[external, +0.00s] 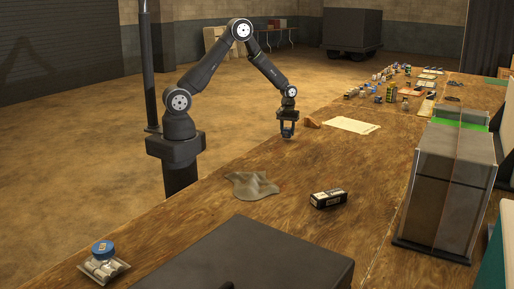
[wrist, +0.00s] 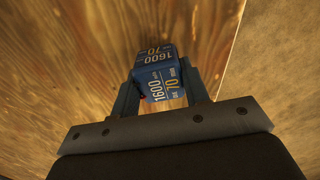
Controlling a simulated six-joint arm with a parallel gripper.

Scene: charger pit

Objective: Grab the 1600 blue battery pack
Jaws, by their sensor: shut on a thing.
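The blue battery pack (wrist: 160,84) is marked 1600 and 70 in pale and orange print, and shows in the wrist view between my two fingers. My gripper (wrist: 160,92) is shut on it, one finger on each side. In the external view my gripper (external: 287,133) points down over the wooden bench near its left edge, with the small blue pack at its tip. I cannot tell whether the pack touches the bench.
A paper sheet (external: 351,125) and a brown lump (external: 309,123) lie close by on the bench (external: 300,165). Several small items line the far end. A large case (external: 450,185) stands right.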

